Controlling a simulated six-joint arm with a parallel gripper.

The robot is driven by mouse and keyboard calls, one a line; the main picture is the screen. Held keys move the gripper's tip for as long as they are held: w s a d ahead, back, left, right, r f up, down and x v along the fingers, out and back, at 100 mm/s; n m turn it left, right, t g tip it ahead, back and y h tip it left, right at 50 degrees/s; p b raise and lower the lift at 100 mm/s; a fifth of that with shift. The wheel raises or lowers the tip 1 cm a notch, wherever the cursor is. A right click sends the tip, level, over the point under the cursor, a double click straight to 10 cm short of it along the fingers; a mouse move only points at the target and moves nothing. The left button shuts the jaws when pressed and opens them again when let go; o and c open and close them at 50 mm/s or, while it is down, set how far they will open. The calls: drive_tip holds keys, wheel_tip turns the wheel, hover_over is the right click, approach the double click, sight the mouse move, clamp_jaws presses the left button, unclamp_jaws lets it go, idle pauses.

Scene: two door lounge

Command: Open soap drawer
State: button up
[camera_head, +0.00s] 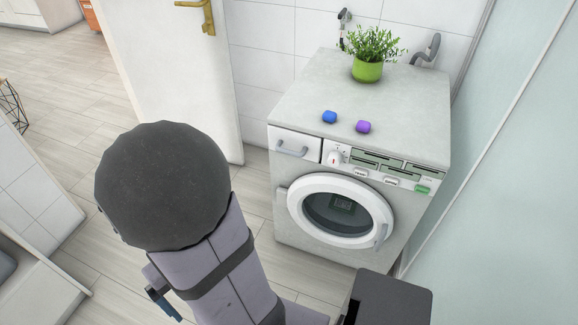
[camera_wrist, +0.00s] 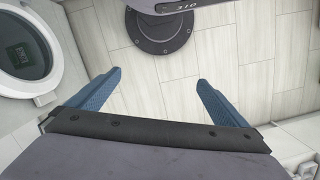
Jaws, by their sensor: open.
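The soap drawer (camera_head: 294,145) is a white panel at the upper left of the washing machine (camera_head: 290,228) front. It sits flush and shut. Its grey bar handle (camera_head: 291,151) runs across the panel. My gripper (camera_wrist: 160,80) is open, with two blue fingers spread wide and nothing between them but floor behind. In the head view one blue fingertip (camera_head: 164,304) shows below my arm, to the left of the machine and apart from the drawer. The wrist view shows the machine's round door (camera_wrist: 24,48) at upper left, but no drawer.
A dial (camera_head: 334,158) is right of the drawer. A white door (camera_head: 172,80) stands left of the machine. Floor (camera_head: 258,177) shows between machine and arm.

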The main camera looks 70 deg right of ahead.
drive_tip(key=s+d+f+m+g+y+b, duration=0.1)
drive_tip(key=s+d+f+m+y+b, duration=0.2)
drive_tip(key=f+b, duration=0.7)
drive_tip(key=m+t+h+b, duration=0.3)
drive_tip(key=m+h+b, duration=0.55)
drive_tip(key=h, duration=1.35)
approach(289, 152)
drive_tip(key=d+m+p, duration=0.2)
drive_tip(key=d+p, duration=0.1)
drive_tip(key=shift+w+d+f, duration=0.1)
drive_tip(key=shift+w+d, duration=0.05)
drive_tip(key=shift+d, duration=1.7)
drive_tip(key=shift+w+d+f, duration=0.1)
drive_tip(key=shift+d, duration=1.8)
